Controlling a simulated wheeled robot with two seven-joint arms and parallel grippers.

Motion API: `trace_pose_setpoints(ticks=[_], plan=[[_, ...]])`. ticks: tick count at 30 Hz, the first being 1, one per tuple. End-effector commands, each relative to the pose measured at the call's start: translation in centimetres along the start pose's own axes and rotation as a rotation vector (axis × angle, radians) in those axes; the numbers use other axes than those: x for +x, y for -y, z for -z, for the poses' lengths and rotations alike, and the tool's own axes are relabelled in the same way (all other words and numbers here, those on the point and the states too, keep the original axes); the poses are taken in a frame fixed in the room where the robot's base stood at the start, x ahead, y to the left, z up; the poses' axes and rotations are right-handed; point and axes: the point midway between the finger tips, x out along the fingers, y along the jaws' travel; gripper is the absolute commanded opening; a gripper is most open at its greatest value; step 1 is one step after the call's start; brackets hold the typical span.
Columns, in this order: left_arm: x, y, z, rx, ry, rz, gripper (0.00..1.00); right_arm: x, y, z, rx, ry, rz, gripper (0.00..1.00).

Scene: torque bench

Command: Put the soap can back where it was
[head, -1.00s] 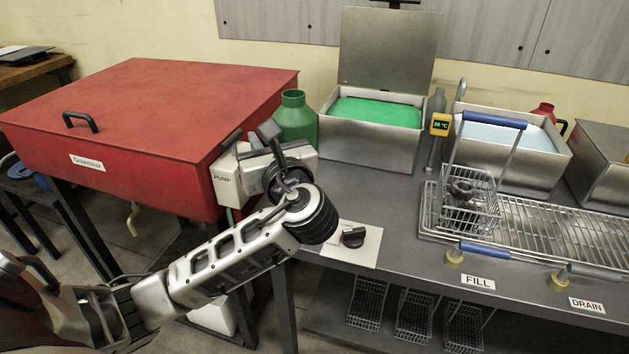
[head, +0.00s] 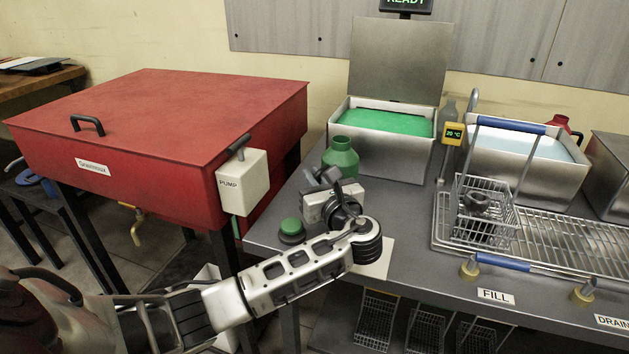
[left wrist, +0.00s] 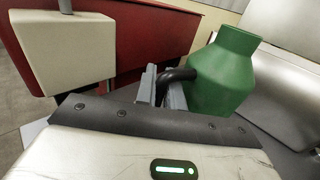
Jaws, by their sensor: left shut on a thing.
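The soap can (head: 341,158) is a green, open-necked can in front of the left corner of the tank with green liquid. My left gripper (head: 326,177) is shut on its dark handle. In the left wrist view, the fingers (left wrist: 163,88) close around the handle (left wrist: 182,74), with the can body (left wrist: 224,75) just to their right. The can looks about upright. Its base is hidden behind my gripper in the head view, so I cannot tell whether it touches the bench. My right gripper is not in view.
A green knob-like piece (head: 291,229) sits on the grey bench (head: 415,225), left of my wrist. The open-lidded tank (head: 383,160) stands behind the can. The pump box (head: 242,182) and red cabinet (head: 150,125) are left. A wire basket (head: 484,225) stands at right.

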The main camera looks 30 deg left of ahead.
Motion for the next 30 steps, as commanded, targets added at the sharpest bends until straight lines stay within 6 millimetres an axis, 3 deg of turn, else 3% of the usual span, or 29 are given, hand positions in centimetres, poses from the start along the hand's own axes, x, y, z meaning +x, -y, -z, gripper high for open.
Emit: trace_pose_setpoints(ticks=[9, 10, 12, 23, 30], plan=[[0.0, 0.0, 0.1, -0.002, 0.003, 0.0, 0.0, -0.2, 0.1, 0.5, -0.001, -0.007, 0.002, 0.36], [0.0, 0.0, 0.2, 0.0, 0.001, 0.0, 0.15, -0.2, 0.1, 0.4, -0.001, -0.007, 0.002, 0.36], [0.0, 0.0, 0.2, -0.001, 0.001, 0.0, 0.32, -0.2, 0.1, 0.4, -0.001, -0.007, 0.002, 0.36], [-0.2, 0.0, -0.2, -0.002, 0.0, 0.001, 0.32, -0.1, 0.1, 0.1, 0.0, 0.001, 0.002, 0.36], [-4.5, 0.1, -0.2, -0.002, -0.002, 0.005, 0.32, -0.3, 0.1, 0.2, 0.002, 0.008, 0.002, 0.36]])
